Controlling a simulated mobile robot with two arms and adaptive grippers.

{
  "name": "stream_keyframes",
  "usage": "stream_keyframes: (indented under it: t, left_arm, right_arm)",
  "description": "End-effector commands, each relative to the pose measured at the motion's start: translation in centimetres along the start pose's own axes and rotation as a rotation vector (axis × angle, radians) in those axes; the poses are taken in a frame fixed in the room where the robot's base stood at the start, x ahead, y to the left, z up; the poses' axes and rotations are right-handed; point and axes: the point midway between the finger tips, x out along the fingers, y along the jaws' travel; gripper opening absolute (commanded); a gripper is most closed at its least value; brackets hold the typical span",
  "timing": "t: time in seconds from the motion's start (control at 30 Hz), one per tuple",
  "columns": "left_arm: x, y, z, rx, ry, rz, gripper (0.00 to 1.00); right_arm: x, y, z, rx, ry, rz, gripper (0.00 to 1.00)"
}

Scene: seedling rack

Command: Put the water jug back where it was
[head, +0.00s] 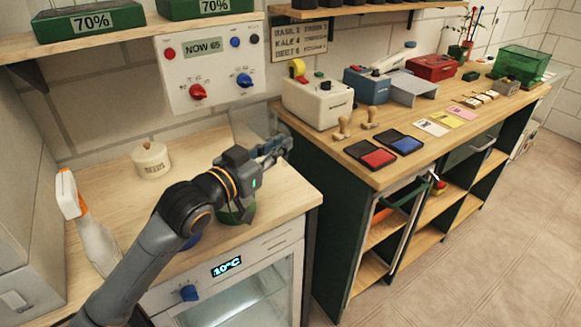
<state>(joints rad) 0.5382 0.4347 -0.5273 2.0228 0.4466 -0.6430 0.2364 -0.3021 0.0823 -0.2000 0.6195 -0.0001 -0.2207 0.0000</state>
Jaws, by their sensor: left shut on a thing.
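My left gripper (274,150) reaches over the right part of the wooden counter and is shut, its fingers pointing right. A pale grey, see-through shape (246,121) shows just behind the fingers, against the wall. It looks like the water jug, but the gripper hides most of it. I cannot tell whether its base touches the counter. A green thing (235,214) shows partly below my wrist, near the counter's front edge; my arm covers the rest. My right gripper is not in view.
A white spray bottle (92,235) with an orange trigger and a cream lidded pot (151,161) stand on the counter (120,195). A control panel (211,68) hangs above. Right of a gap, a bench holds a white box (318,101), stamps and ink pads.

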Motion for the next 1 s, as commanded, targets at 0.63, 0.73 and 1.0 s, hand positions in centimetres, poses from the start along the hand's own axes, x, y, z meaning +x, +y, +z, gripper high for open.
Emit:
stream_keyframes:
  t: [0.63,0.73,1.0]
  left_arm:
    - [7.4,-1.4,7.4,0.0,0.001,0.0,0.0]
    - [7.3,-1.3,8.9,-0.001,0.001,0.0,0.0]
    - [7.3,-1.3,10.0,0.002,0.004,0.0,0.0]
  right_arm:
    - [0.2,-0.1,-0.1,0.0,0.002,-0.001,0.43]
    - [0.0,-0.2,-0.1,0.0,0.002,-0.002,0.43]
    - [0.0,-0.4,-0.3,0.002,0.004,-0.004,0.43]
